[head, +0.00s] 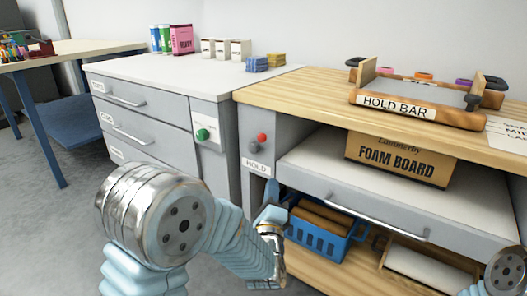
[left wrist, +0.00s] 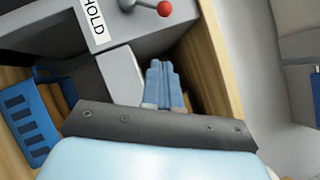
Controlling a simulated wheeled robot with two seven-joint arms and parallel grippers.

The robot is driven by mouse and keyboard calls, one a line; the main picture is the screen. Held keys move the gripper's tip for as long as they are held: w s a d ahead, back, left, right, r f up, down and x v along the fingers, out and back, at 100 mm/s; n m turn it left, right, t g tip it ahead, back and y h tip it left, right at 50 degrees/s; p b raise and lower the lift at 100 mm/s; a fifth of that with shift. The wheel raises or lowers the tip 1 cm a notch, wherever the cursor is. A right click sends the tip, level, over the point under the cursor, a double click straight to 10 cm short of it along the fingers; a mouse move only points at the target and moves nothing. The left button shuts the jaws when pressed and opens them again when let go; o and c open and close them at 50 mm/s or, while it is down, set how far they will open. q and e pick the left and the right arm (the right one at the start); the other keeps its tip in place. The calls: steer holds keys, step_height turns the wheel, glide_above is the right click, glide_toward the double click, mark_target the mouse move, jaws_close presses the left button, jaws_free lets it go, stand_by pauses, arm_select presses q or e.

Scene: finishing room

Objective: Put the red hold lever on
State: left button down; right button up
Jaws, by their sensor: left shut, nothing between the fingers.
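The red hold lever (head: 262,137) is a small red ball on a grey post panel, above a label reading HOLD (head: 257,167). A grey round part sits just below and left of the ball. In the left wrist view the red ball (left wrist: 164,9) shows at the top edge on a short grey stem, beside the HOLD label (left wrist: 93,16). My left gripper (head: 269,198) is below the label in front of the bench. Its fingers (left wrist: 162,78) are shut together and empty, apart from the lever. My right gripper is out of view.
A blue basket (head: 318,240) stands on the low shelf beside my left gripper. A drawer front with a handle (head: 375,218) is to the right. A green knob (head: 202,134) is on the grey cabinet. The hold bar (head: 395,107) lies on the wooden benchtop.

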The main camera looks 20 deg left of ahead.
arm_select(q)
glide_toward(257, 143)
steer(key=w+d+r, duration=0.2)
steer(key=w+d, duration=0.1)
steer(key=w, duration=0.1)
steer(key=shift+w+a+r, duration=0.4)
steer(key=shift+r, duration=0.05)
steer(key=shift+r, duration=0.1)
